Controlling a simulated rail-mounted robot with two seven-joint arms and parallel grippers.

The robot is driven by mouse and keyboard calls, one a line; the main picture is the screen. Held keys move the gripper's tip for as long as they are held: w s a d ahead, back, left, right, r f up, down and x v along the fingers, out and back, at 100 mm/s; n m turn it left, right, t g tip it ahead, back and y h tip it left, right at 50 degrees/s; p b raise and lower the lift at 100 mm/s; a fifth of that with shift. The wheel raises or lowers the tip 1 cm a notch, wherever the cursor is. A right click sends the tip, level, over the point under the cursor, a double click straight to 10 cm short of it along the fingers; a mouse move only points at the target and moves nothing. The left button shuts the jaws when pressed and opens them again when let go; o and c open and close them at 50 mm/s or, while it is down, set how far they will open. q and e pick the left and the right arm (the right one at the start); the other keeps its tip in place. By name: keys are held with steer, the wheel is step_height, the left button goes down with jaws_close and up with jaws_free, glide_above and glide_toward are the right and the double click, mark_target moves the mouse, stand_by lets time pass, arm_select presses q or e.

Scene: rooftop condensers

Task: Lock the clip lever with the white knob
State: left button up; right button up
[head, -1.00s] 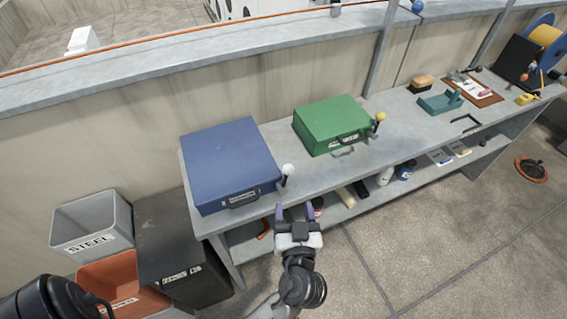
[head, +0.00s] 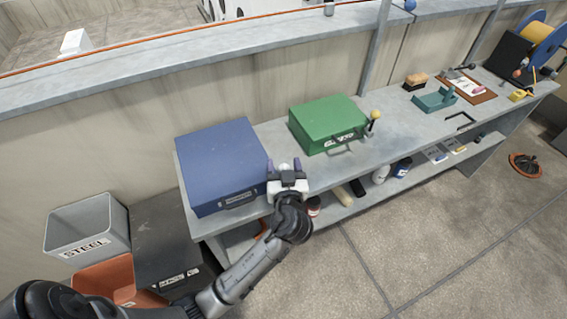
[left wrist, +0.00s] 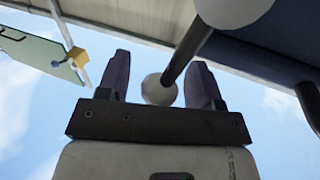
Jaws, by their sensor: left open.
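The white knob (head: 284,167) stands at the front right corner of the closed blue case (head: 215,165) on the grey bench. My left gripper (head: 284,164) is open at this corner, with its purple fingertips on either side of the knob. In the left wrist view a pale ball (left wrist: 158,90) on a dark rod (left wrist: 182,52) shows between the spread fingers (left wrist: 161,78). Contact with the fingers cannot be told. A larger pale round part shows at the top edge, cut off. The clip lever's lower part is hidden behind my gripper in the head view. My right gripper is out of view.
A green case (head: 328,124) with a yellow-knobbed lever (head: 374,118) stands to the right on the bench (head: 270,135). Bottles sit on the shelf below. Grey and orange bins (head: 88,228) stand at the left. The floor in front is open.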

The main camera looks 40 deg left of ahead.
arm_select(q)
steer(key=shift+w+a, duration=0.3)
steer(key=shift+c, duration=0.3)
jaws_close()
